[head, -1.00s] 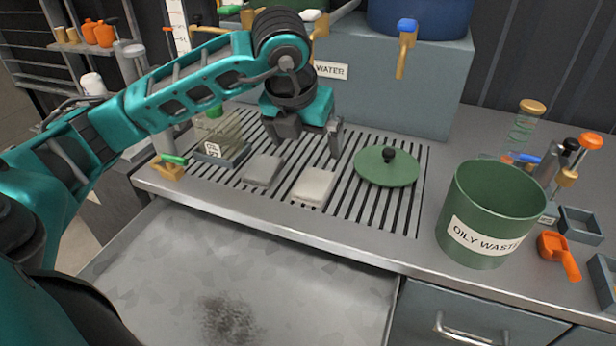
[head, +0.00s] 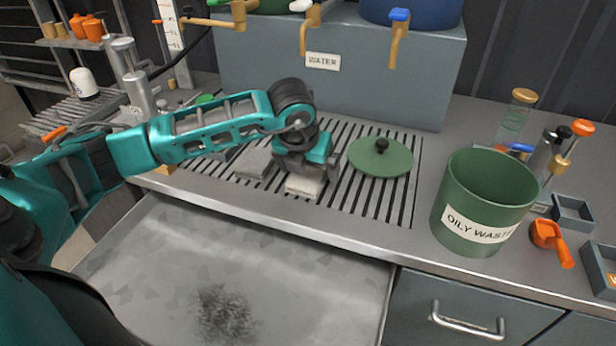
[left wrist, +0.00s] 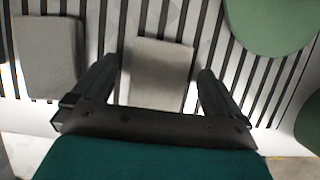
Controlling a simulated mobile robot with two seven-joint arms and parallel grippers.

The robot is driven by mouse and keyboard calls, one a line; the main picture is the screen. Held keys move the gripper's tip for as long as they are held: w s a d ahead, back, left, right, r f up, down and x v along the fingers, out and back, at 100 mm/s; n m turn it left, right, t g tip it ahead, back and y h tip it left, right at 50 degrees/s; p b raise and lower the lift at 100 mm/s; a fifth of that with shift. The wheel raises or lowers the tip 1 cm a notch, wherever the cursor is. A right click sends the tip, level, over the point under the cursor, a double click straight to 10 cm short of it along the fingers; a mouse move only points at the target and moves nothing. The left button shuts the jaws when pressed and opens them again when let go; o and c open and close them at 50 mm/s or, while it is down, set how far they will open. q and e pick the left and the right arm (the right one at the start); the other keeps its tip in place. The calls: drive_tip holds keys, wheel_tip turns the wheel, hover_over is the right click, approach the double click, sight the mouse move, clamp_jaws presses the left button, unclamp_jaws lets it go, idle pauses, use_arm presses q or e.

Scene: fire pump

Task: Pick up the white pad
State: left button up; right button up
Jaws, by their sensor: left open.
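The white pad (head: 304,186) lies on the slatted drain grate, partly hidden behind my left gripper in the head view. In the left wrist view the white pad (left wrist: 160,72) lies flat between the two fingers, with a gap on each side. My left gripper (head: 303,176) is open, pointing down just over the pad. In the left wrist view the left gripper (left wrist: 158,75) has its fingers spread on either side of the pad. A grey pad (head: 256,163) lies to the left of it, also seen in the left wrist view (left wrist: 48,58). My right gripper is not in view.
A green lid with a black knob (head: 380,158) lies on the grate (head: 402,205) to the right. A green oily waste bin (head: 484,200) and an orange scoop (head: 550,240) stand further right. An open drawer tray (head: 270,270) is below the counter edge.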

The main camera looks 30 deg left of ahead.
sight(309, 172)
use_arm(q)
drive_tip(key=shift+f, duration=0.15)
idle(0.3)
drive_tip(key=c, duration=1.1)
wheel_tip(309, 172, up, 20)
drive_tip(key=shift+r+p, duration=0.15)
drive_tip(key=shift+p, duration=0.55)
